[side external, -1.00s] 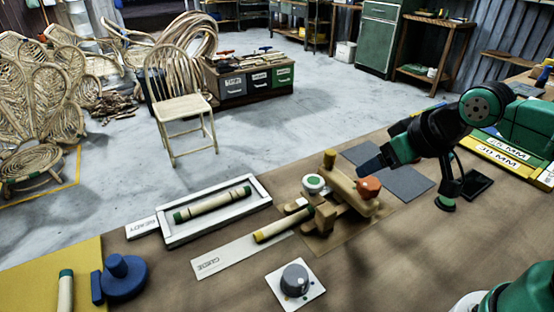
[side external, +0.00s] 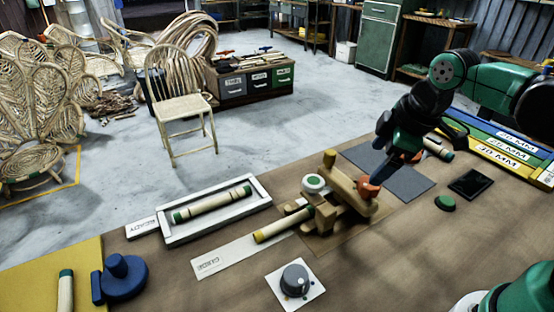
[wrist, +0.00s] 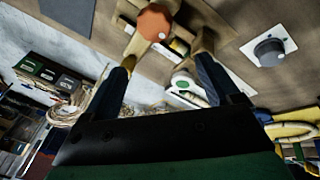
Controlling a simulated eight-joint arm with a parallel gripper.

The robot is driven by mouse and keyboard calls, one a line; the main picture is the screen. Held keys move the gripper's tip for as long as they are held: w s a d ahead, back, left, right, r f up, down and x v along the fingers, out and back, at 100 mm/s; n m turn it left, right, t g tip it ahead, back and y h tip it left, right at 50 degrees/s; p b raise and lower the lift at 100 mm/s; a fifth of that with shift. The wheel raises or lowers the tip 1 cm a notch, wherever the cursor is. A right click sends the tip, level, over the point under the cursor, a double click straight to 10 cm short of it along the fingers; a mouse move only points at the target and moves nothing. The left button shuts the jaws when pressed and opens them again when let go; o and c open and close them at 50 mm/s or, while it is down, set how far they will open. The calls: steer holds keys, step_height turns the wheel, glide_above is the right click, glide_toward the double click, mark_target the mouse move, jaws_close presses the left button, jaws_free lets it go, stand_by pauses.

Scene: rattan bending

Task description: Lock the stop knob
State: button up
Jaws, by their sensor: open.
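The orange knob (side external: 368,188) sits on the right end of the wooden bending jig (side external: 345,188). It also shows in the wrist view (wrist: 154,22), beyond and roughly between my fingertips. My gripper (side external: 380,173) is open, with its dark blue fingers pointing down just above and behind the knob in the side view. I cannot tell whether they touch it. In the wrist view my gripper (wrist: 167,60) has nothing between its fingers. A rattan piece with a yellow end (side external: 283,226) lies along the guide strip (side external: 220,262) and reaches the jig.
A grey dial (side external: 295,279) on a white plate stands in front of the jig. A white tray (side external: 168,239) holds a green-ended rattan piece (side external: 212,204). A green button (side external: 445,203), a dark pad (side external: 470,184) and labelled racks (side external: 510,148) lie to the right.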

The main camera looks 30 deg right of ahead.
mark_target(368, 190)
steer(key=n, duration=0.2)
steer(key=n+g, duration=0.1)
steer(key=n, duration=0.1)
steer(key=w+d+n+g, duration=0.1)
steer(key=n, duration=0.1)
steer(key=shift+f+n, duration=0.2)
steer(key=shift+n, duration=0.1)
steer(key=n, duration=0.2)
steer(key=g, duration=0.1)
steer(key=shift+w+d+f+n, duration=0.15)
steer(key=shift+w+f+n, duration=0.1)
steer(key=shift+n, duration=0.15)
steer(key=n, duration=0.2)
steer(key=n+g, duration=0.1)
steer(key=n, duration=0.1)
steer(key=shift+w+d+f, duration=0.2)
steer(key=shift+d+f, duration=0.05)
steer(key=shift+f, duration=2.8)
steer(key=shift+c, duration=0.2)
jaws_close()
